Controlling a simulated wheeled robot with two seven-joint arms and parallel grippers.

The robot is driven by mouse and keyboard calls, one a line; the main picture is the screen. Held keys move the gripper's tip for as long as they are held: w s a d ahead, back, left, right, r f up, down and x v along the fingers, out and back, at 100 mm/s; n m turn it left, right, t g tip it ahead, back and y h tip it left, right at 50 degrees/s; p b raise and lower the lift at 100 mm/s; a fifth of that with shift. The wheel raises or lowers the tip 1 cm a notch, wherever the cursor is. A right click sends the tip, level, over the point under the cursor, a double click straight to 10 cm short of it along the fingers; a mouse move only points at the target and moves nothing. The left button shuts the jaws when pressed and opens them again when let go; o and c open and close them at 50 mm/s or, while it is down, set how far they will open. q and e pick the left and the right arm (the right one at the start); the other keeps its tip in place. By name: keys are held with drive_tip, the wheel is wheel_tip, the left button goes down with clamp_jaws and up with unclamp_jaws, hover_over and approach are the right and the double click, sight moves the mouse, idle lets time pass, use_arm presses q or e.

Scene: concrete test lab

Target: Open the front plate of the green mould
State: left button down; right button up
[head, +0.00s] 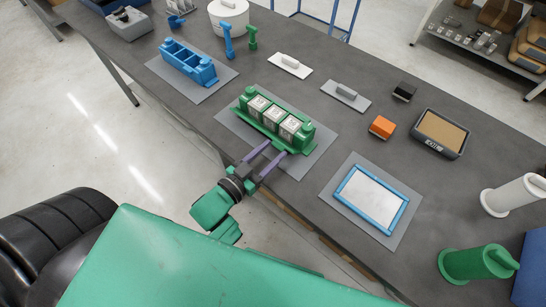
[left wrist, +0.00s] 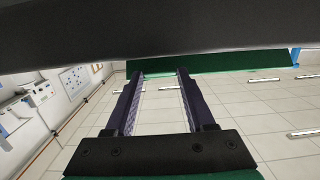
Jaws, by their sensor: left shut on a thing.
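The green mould (head: 304,131) sits on a grey mat on the bench, with three pale, marked blocks in a row inside it. Its green front plate (head: 262,128) runs along the side facing me; I cannot tell whether it stands upright or leans out. In the left wrist view the fingers (left wrist: 155,72) meet the long green plate (left wrist: 230,62) under the dark bench edge. The exact contact is hidden. My right gripper is out of view.
A blue mould (head: 185,62) stands on another mat behind left. A blue-framed tray (head: 344,210) lies on a mat to the right. Grey trowel-like plates, an orange block (head: 382,127) and a black-rimmed box (head: 465,145) are farther back. Bare bench lies between them.

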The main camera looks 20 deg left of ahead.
use_arm(q)
drive_tip(key=shift+s+f+t+h+b, duration=0.25)
drive_tip(key=shift+f+t+h+b, duration=0.3)
drive_tip(key=shift+t+b, duration=0.7)
drive_tip(key=shift+g, duration=0.25)
